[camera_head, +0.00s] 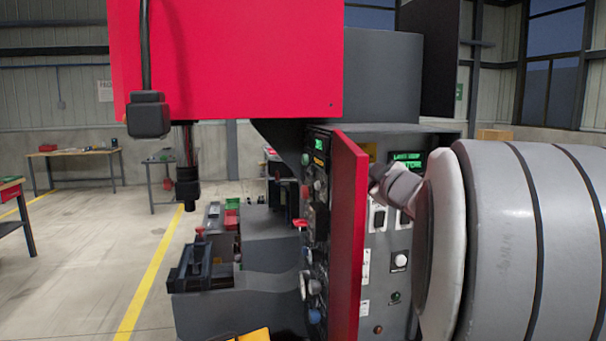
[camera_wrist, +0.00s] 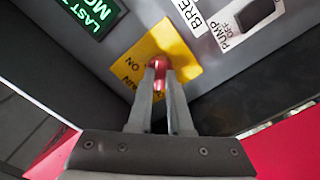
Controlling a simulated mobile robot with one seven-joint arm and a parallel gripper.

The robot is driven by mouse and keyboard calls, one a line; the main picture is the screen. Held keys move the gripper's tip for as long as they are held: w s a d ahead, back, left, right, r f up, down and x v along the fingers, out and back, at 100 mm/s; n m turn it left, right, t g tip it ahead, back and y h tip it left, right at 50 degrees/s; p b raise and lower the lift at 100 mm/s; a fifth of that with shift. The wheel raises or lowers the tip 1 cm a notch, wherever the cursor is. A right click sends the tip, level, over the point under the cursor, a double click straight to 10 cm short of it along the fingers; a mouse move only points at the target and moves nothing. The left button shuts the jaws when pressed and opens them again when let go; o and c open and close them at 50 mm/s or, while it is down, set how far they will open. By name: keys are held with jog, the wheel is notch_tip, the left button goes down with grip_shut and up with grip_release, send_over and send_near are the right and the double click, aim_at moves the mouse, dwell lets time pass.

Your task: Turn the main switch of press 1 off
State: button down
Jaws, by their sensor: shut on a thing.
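The main switch is a red knob (camera_wrist: 158,63) on a yellow plate (camera_wrist: 180,45) in the wrist view. The plate shows "ON" and a partly cut-off "MAIN" beside the knob. My gripper (camera_wrist: 160,74) has its two fingers shut on the red knob, one on each side. The fingers hide part of it, so I cannot tell exactly which way it points. In the head view, my gripper is by the grey control panel (camera_head: 385,275), its fingertips hidden. A sliver of the yellow plate (camera_head: 371,150) shows beside the open red door (camera_head: 347,240).
The red door stands open just left of my gripper. A green display (camera_head: 408,160) and the black pump switch (camera_wrist: 256,12) are near the knob. The red press head (camera_head: 230,60) overhangs at the upper left. Workbenches (camera_head: 75,152) stand far back left.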

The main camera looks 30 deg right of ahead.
dwell(0.3)
jog(key=c, duration=0.8)
grip_release()
jog(key=shift+c, duration=0.2)
jog(key=shift+s, duration=0.1)
jog(key=v, duration=0.7)
jog(key=shift+s+p, duration=0.2)
jog(key=shift+p, duration=0.2)
